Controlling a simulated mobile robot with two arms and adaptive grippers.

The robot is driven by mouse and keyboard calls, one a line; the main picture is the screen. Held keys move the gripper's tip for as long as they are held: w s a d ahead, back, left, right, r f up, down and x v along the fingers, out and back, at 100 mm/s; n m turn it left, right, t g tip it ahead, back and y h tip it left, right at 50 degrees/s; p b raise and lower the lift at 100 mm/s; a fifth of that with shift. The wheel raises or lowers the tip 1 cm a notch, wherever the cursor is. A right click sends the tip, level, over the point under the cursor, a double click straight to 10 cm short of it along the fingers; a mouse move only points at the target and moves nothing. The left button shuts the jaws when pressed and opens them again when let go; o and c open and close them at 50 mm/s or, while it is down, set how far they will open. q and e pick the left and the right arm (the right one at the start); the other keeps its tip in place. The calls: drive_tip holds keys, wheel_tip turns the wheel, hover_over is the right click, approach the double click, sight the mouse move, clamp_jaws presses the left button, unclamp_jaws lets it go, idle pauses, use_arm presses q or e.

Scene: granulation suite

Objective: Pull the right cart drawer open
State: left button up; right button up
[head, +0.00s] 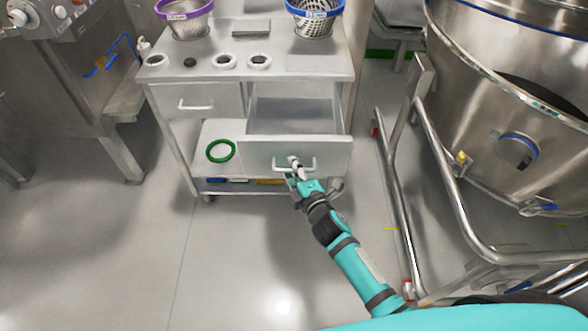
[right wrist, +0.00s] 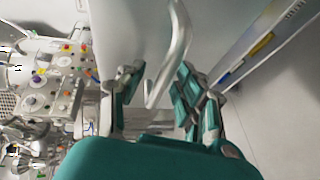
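The right cart drawer (head: 297,152) is pulled well out of the white cart, and its inside (head: 290,112) shows from above, with nothing visible in it. Its metal handle (head: 281,167) is on the drawer front. My right gripper (head: 295,166) is at this handle. In the right wrist view the curved handle bar (right wrist: 180,45) passes between the two fingers of my right gripper (right wrist: 158,78). The fingers stand apart, with a clear gap on the left of the bar. My left gripper is not in view.
The left drawer (head: 197,103) is shut. A purple-rimmed basket (head: 186,24) and a blue-rimmed basket (head: 314,22) stand on the cart top (head: 290,65). A green ring (head: 221,151) lies on the shelf below. A large steel vessel (head: 500,110) with a tubular frame (head: 437,165) stands close right.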

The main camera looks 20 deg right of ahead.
drive_tip(key=shift+s, duration=0.1)
drive_tip(key=v, duration=1.1)
drive_tip(key=shift+s, duration=0.4)
drive_tip(key=s+d+f+m+g+h+p, duration=0.1)
drive_tip(key=s+f+m+g, duration=0.45)
drive_tip(key=f, duration=0.85)
drive_tip(key=s+d+f+m+g+p, duration=0.1)
drive_tip(key=s+d+f+m+g, duration=0.15)
drive_tip(key=s+f, duration=0.9)
drive_tip(key=s+d+f+m+g, duration=0.2)
drive_tip(key=s+f+m+g, duration=0.1)
drive_tip(key=s+f, duration=0.5)
drive_tip(key=s+d+f+m+g+h, duration=0.1)
drive_tip(key=s+d+f+m+g, duration=0.1)
drive_tip(key=s+f+m, duration=0.3)
drive_tip(key=s+f+g, duration=0.1)
drive_tip(key=s+f, duration=0.2)
drive_tip(key=s, duration=0.4)
drive_tip(key=shift+s+g+p, duration=0.2)
drive_tip(key=shift+g+p, duration=0.1)
drive_tip(key=shift+p, duration=0.05)
